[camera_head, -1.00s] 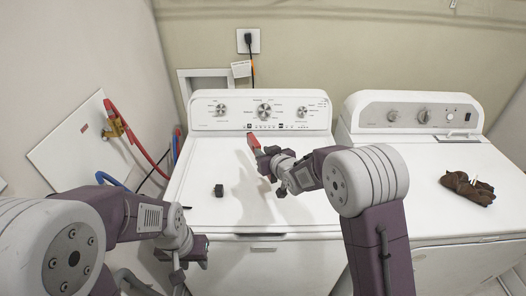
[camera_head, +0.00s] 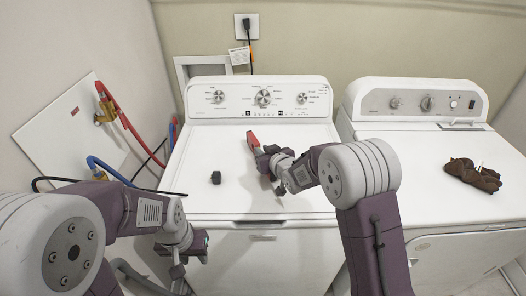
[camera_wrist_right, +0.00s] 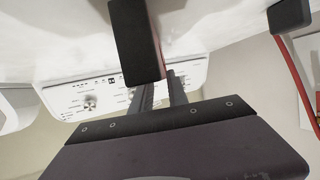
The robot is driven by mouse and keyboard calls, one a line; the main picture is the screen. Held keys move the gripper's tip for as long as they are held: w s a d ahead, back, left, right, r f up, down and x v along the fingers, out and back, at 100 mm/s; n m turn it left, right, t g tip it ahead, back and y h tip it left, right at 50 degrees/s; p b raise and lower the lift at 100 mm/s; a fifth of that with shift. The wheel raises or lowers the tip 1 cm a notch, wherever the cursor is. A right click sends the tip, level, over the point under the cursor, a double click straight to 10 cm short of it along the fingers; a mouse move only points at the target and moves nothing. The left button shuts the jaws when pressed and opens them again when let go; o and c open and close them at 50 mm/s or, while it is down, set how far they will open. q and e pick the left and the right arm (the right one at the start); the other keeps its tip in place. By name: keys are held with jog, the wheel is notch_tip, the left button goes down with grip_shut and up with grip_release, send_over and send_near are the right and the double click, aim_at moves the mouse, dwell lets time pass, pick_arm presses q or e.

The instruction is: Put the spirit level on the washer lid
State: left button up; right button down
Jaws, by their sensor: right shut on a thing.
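The spirit level (camera_head: 252,141) is a red bar with a dark end, over the back middle of the white washer lid (camera_head: 235,195). My right gripper (camera_head: 262,153) is shut on it from the front. In the right wrist view the level's dark face (camera_wrist_right: 135,40) and a strip of red show beyond my gripper fingers (camera_wrist_right: 162,92). The level is very low over the lid; I cannot tell whether it touches. My left gripper (camera_head: 198,246) is low at the washer's front left, away from the level; its fingers are not clear.
A small black block (camera_head: 216,177) sits on the lid left of the level. The control panel (camera_head: 262,98) rises behind. A dryer (camera_head: 425,185) with a crumpled brown cloth (camera_head: 473,175) stands at right. Red and blue hoses (camera_head: 128,128) hang at left.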

jog(key=shift+f+b, duration=0.4)
jog(key=c, duration=1.2)
grip_release()
jog(key=shift+f, duration=0.1)
jog(key=shift+s, duration=0.1)
jog(key=v, duration=0.9)
jog(key=shift+d+b, duration=0.1)
jog(key=shift+b, duration=0.25)
